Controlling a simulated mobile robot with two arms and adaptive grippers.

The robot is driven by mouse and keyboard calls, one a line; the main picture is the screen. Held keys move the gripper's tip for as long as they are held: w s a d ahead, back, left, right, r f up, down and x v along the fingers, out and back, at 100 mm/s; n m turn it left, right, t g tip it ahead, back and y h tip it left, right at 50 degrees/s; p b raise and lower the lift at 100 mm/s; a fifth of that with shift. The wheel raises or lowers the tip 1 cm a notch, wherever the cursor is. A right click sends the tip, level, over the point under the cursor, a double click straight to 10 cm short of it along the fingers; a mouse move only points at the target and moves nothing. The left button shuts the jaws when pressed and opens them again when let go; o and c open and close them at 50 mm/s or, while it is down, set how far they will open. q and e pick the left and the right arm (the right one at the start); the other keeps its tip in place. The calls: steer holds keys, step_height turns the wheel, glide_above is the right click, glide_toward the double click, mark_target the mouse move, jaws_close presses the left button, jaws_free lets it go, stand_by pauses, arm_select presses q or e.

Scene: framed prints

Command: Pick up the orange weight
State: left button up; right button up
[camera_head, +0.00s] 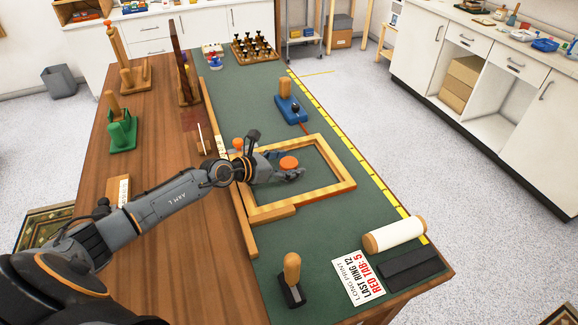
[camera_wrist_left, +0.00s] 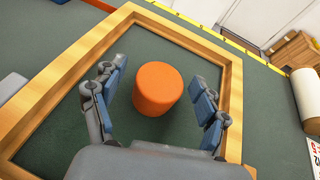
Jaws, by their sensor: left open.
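The orange weight (camera_head: 289,163) is a short cylinder standing on the green mat inside a wooden frame (camera_head: 342,183). In the left wrist view the weight (camera_wrist_left: 157,88) stands upright between the two spread fingers of my left gripper (camera_wrist_left: 157,98), with a gap on each side. In the head view my left gripper (camera_head: 284,166) reaches in over the frame's left side, low at the weight, with its fingers open. My right gripper is in neither view.
A blue tool with a wooden knob (camera_head: 290,108) stands behind the frame. A wooden rail (camera_head: 239,215) runs along the mat's left edge.

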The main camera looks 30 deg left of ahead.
arm_select(q)
steer(key=shift+w+d+f, duration=0.1)
steer(key=shift+w, duration=0.1)
jaws_close()
stand_by(0.3)
steer(key=shift+r, duration=0.2)
